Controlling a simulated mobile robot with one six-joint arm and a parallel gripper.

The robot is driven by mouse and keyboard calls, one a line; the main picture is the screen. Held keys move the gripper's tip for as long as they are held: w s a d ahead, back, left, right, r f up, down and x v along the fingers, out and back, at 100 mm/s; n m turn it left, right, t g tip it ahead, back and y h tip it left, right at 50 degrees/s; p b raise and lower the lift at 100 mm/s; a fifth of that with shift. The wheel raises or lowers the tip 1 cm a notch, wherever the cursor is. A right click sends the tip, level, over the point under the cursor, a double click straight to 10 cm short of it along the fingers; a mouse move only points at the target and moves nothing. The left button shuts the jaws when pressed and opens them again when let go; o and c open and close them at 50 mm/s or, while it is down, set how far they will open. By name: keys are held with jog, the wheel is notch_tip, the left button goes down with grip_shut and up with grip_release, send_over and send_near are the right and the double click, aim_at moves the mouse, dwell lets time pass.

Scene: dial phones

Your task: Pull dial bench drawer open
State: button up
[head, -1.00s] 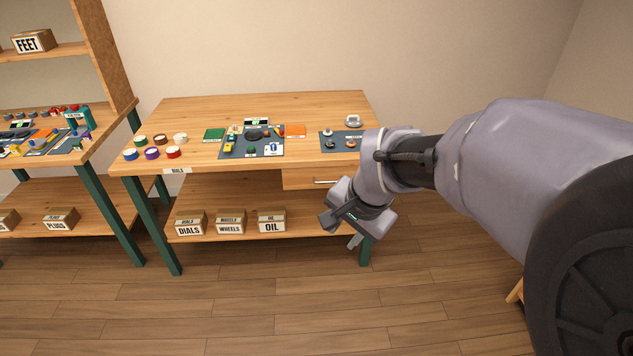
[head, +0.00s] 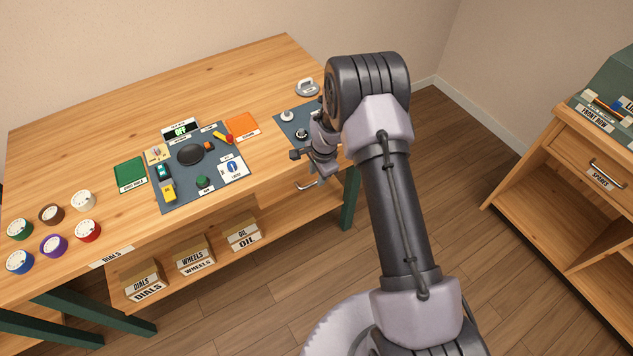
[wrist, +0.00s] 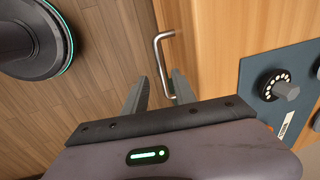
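The dial bench (head: 240,80) is a wooden table with a drawer under the right part of its top. The drawer front (head: 272,192) appears flush with the bench, and its metal bar handle (head: 306,184) shows just below my gripper (head: 305,157) in the head view. In the wrist view, the handle (wrist: 164,65) runs down into the gap between the two grey fingers of my gripper (wrist: 159,80). The fingers are spread apart and not closed on it. I cannot tell how deep the handle sits between them.
A dark mat (head: 283,122) with small knobs lies on the bench top above the drawer. A lower shelf (head: 215,260) holds labelled boxes. Another cabinet (head: 560,150) with a drawer stands at the right. The floor (head: 440,140) between them is clear.

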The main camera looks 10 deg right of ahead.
aim_at(315, 182)
jog(key=shift+w+a+f+b, duration=0.1)
jog(key=shift+w+f+b, duration=0.1)
jog(key=shift+f, duration=0.75)
jog(key=shift+w+a+f+b, duration=0.1)
jog(key=shift+w+f+b, duration=0.1)
jog(key=shift+f, duration=0.75)
grip_shut()
